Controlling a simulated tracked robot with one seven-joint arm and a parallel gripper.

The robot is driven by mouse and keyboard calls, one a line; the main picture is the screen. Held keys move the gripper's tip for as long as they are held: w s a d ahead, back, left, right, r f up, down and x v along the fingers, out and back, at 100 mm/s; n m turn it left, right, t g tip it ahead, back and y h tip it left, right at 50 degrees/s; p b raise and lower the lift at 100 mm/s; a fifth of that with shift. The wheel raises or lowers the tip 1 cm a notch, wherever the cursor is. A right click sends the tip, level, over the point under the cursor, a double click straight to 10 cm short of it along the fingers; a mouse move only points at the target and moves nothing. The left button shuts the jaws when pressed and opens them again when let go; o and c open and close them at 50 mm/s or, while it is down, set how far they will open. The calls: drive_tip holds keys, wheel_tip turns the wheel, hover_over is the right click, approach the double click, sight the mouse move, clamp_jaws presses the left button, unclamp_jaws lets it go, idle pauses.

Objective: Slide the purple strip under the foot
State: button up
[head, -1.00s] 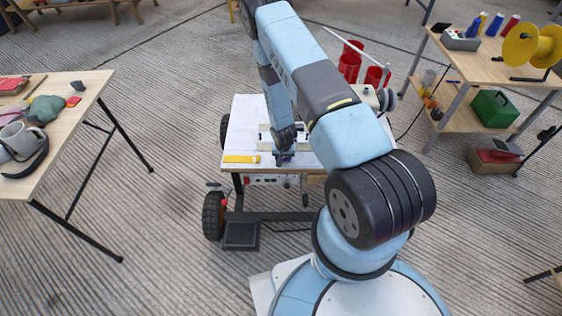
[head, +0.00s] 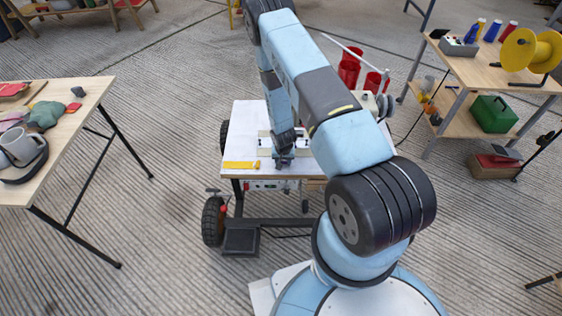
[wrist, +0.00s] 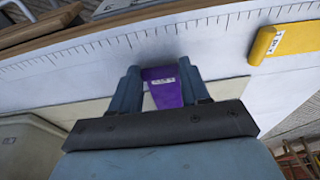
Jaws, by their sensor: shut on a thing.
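The purple strip (wrist: 165,88) shows in the wrist view with a small white label on it. My gripper (wrist: 162,80) is shut on it, with one finger on each side. In the head view my gripper (head: 284,160) is low over the white-topped table (head: 243,122), and the strip is a small dark purple patch at its tip. The foot cannot be made out in either view; my arm covers much of the table's middle and right.
A yellow strip (head: 241,165) with a white label lies left of my gripper; it also shows in the wrist view (wrist: 275,45). Red cylinders (head: 349,67) stand behind the table. A wooden table (head: 75,125) with a mug stands left, a shelf bench (head: 470,69) right.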

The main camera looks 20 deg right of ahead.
drive_tip(key=shift+s+a, duration=0.1)
drive_tip(key=shift+s, duration=0.1)
drive_tip(key=o, duration=0.9)
drive_tip(key=shift+r, duration=0.1)
drive_tip(key=s+r, duration=0.1)
drive_tip(key=r, duration=0.7)
drive_tip(key=s+r, duration=0.1)
drive_tip(key=r, duration=0.4)
drive_tip(key=shift+s+a+r, duration=0.1)
drive_tip(key=shift+s+a, duration=0.2)
drive_tip(key=shift+a, duration=0.1)
